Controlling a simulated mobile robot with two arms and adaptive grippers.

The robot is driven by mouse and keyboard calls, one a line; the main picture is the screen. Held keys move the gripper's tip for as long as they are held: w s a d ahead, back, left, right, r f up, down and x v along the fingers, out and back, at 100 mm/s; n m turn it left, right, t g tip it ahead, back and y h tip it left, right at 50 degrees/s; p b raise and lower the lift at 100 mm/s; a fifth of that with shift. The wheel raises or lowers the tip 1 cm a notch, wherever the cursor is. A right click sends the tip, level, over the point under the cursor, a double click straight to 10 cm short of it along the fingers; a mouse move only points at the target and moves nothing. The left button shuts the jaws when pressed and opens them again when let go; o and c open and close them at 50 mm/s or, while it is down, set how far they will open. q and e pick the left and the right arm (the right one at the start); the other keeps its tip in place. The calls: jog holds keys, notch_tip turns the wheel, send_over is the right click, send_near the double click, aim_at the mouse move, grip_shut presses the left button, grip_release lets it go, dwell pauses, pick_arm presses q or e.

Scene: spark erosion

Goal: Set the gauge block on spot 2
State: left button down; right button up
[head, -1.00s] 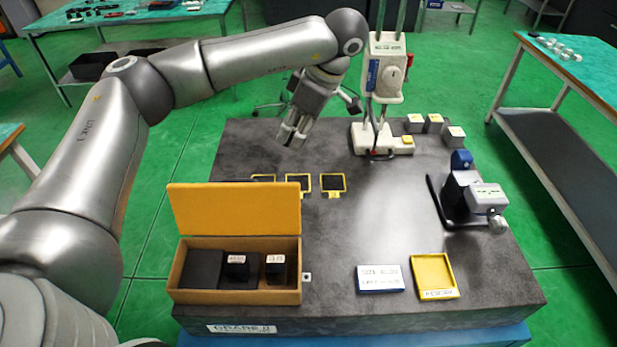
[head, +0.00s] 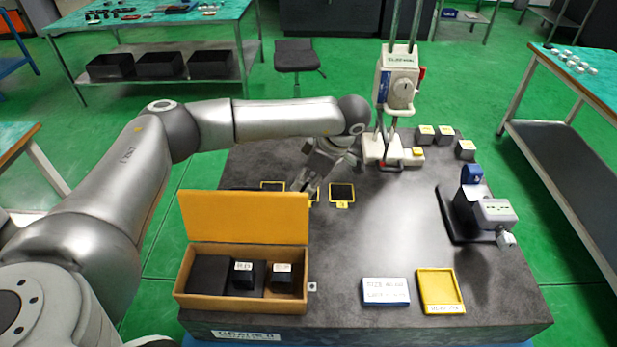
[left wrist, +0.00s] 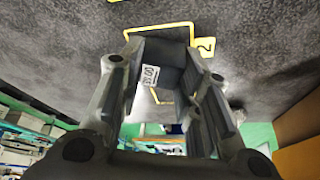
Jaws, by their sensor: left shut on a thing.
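My left gripper (head: 303,186) is over the yellow-outlined spots on the dark stone plate. In the left wrist view, the gripper (left wrist: 168,62) is shut on a dark gauge block (left wrist: 172,75) with a white label. The block is hidden in the head view. Spot 2 (left wrist: 160,28), a yellow outline with a "2" tag, lies just beyond the fingertips in the wrist view. In the head view the gripper mostly covers spot 2. Spot 3 (head: 342,192) is empty at its right, and spot 1 (head: 272,185) is partly hidden. I cannot tell whether the block touches the plate.
An open wooden case (head: 240,306) with raised lid (head: 246,217) holds two labelled blocks. A white stand (head: 397,82) is behind, right of my arm. A measuring device (head: 490,212), a yellow tray (head: 440,291) and a label card (head: 386,292) stand right. The plate's middle is clear.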

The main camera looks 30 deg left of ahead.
pick_arm(q)
jog(key=c, duration=1.5)
grip_release()
jog(key=shift+f, duration=0.15)
jog(key=o, duration=0.4)
jog(key=shift+o, duration=0.2)
jog(key=shift+d+r, duration=0.1)
jog(key=shift+r, duration=0.25)
jog(key=b+v, duration=0.3)
jog(key=v, duration=0.8)
jog(key=shift+r, duration=0.35)
